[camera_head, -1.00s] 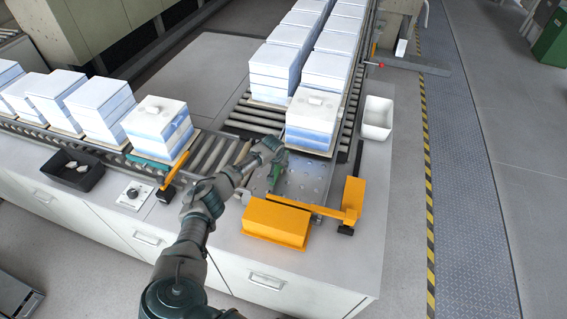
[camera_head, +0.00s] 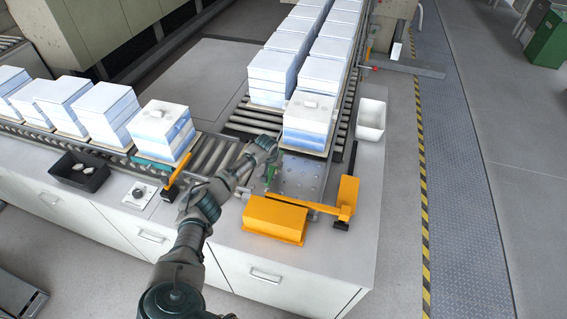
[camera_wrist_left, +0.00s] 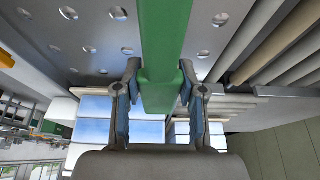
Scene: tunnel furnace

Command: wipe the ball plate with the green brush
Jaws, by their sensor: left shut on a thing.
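The ball plate (camera_head: 303,178) is a grey metal plate with rows of small round spots, at the corner of the roller line. In the left wrist view, the ball plate (camera_wrist_left: 62,45) fills the upper left. My left gripper (camera_head: 268,152) is shut on the green brush (camera_head: 270,174), over the plate's left side. In the left wrist view, the gripper's fingers (camera_wrist_left: 160,75) flank the brush's green handle (camera_wrist_left: 165,35). The brush's far end is out of that view, so I cannot tell whether it touches the plate. My right gripper is not in view.
An orange box (camera_head: 275,220) and an orange bar (camera_head: 347,196) border the plate's front and right. White-blue stacks (camera_head: 307,122) stand behind it. Rollers (camera_head: 212,155) lie to the left. A white bin (camera_head: 371,118) and a black tray (camera_head: 80,170) sit on the counter.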

